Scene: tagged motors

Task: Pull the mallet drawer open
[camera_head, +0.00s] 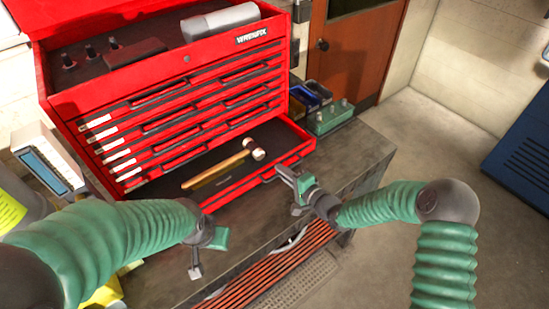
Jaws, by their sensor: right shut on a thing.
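The red tool chest has its bottom drawer (230,190) pulled out toward me. A mallet with a wooden handle and a pale metal head (258,152) lies inside it. My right gripper (292,182) is at the right part of the drawer's front edge, shut on the drawer's handle; the grip itself is partly hidden by the fingers. My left gripper (208,254) hangs over the workbench in front of the drawer's left part. Its fingers are apart with nothing between them.
The red tool chest (188,58) stands on a grey workbench (355,152); its upper drawers are shut. A green box (330,118) with knobs stands right of the chest. A white and blue box (45,158) is at the left. Floor is clear at the right.

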